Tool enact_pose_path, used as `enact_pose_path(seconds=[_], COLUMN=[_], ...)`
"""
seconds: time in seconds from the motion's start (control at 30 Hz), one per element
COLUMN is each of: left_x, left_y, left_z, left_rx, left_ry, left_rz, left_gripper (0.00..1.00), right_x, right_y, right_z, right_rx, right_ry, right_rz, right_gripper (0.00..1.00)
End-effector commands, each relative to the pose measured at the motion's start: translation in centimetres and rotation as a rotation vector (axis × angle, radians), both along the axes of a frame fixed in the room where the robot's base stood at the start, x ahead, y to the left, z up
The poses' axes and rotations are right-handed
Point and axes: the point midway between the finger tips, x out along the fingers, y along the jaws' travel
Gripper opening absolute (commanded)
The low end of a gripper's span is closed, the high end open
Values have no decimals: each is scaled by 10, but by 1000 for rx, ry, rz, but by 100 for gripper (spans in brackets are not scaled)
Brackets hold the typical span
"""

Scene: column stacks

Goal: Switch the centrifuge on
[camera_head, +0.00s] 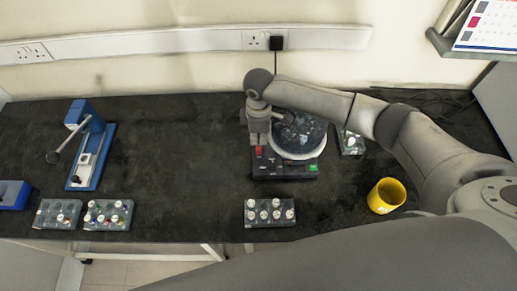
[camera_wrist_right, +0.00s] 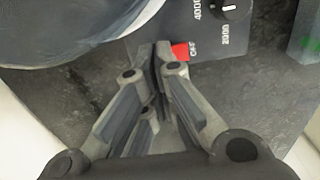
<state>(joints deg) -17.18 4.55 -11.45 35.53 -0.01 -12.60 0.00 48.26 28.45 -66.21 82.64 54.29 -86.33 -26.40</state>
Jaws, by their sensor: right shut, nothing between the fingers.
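The centrifuge (camera_head: 285,171) stands at the back centre-right of the bench, with a round drum, a pale rim and a dark control panel. A red switch (camera_head: 259,150) is at the panel's left, and it also shows in the right wrist view (camera_wrist_right: 180,51), beside a small label that seems to read OFF. My right gripper (camera_head: 258,142) points down at the switch. In the wrist view its shut, empty fingertips (camera_wrist_right: 162,52) are right beside the red switch; I cannot tell whether they touch it. My left gripper is not in view.
A speed dial (camera_wrist_right: 230,8) is near the switch. A tube rack (camera_head: 270,212) stands in front of the centrifuge, a yellow cup (camera_head: 386,195) to the right. More racks (camera_head: 108,214) and a blue press (camera_head: 89,150) are at left. The bench between is clear.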

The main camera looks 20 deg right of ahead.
Motion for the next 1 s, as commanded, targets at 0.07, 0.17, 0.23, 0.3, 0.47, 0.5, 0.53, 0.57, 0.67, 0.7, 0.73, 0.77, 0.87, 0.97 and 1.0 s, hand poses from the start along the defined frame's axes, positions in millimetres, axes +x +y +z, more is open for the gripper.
enact_pose_path(seconds=[0.07,0.17,0.23,0.3,0.47,0.5,0.53,0.57,0.67,0.7,0.73,0.77,0.87,0.97,1.0], left_x=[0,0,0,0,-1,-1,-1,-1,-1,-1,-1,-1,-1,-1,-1], left_y=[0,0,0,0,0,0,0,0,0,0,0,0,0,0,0], left_z=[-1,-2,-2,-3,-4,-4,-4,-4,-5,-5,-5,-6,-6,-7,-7], left_rx=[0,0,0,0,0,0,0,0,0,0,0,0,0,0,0], left_ry=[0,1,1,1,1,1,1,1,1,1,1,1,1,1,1], left_rz=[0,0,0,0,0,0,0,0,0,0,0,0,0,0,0], left_gripper=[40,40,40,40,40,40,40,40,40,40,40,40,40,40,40], right_x=[0,0,0,0,0,0,0,0,0,0,0,0,0,0,0], right_y=[0,0,0,0,0,0,0,0,0,0,0,0,0,0,0], right_z=[-2,-3,-4,-5,-8,-8,-9,-9,-11,-11,-12,-12,-14,-15,-16], right_rx=[0,0,0,0,0,0,0,0,0,0,0,0,0,0,0], right_ry=[0,0,0,0,0,0,0,0,0,0,0,0,0,0,0], right_rz=[0,0,0,0,0,0,0,0,0,0,0,0,0,0,0], right_gripper=[0,0,0,0,0,0,0,0,0,0,0,0,0,0,0])
